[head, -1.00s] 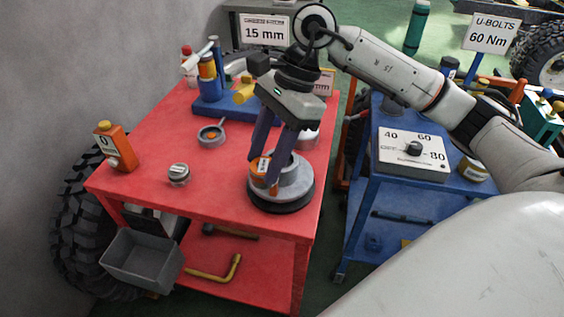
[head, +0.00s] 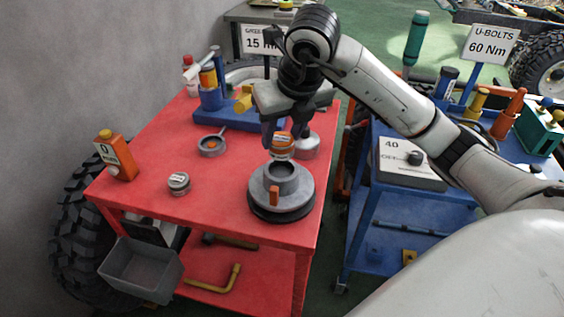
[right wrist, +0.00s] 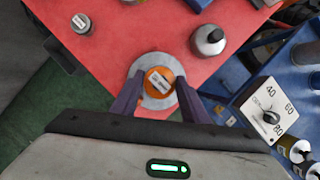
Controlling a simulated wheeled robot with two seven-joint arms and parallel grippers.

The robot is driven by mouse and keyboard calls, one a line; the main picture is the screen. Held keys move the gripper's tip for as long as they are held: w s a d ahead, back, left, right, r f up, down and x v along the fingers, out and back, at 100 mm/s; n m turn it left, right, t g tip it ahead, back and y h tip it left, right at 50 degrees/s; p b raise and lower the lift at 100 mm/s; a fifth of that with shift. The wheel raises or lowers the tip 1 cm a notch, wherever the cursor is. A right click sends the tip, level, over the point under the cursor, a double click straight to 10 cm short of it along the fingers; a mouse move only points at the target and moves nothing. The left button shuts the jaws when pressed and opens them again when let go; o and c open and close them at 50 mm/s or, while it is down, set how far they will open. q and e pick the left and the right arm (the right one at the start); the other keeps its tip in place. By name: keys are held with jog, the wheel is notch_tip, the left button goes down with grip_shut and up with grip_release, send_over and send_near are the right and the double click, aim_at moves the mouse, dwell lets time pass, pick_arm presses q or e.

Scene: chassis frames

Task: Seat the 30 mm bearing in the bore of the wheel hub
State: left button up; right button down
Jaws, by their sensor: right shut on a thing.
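My right gripper (head: 282,143) is shut on a small orange-banded bearing (head: 282,147) with a white label too small to read. It holds the bearing level above the grey wheel hub (head: 297,200), with a small gap over the raised bore. The hub sits on a dark base on the red table, and an orange tab (head: 274,196) shows on its front. In the right wrist view the bearing (right wrist: 158,82) is between the fingers, and the hub's rim (right wrist: 150,61) shows beneath it. Another labelled grey ring (head: 178,183) lies to the left. My left gripper is not in view.
The red table (head: 222,212) also carries an orange bottle (head: 117,158), a grey round dish (head: 212,145) and a silver can (head: 307,146) behind the hub. A blue rack stands at the back. A blue cart with a dial box (head: 408,160) is right.

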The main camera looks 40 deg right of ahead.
aim_at(283, 155)
jog(key=shift+f, duration=3.15)
jog(key=c, duration=1)
grip_release()
jog(key=shift+f, duration=0.1)
jog(key=shift+s+r, duration=0.1)
jog(key=shift+r, duration=0.4)
jog(key=p+v, duration=0.1)
jog(key=v, duration=1)
jog(key=shift+s+a, duration=0.1)
jog(key=shift+s, duration=0.05)
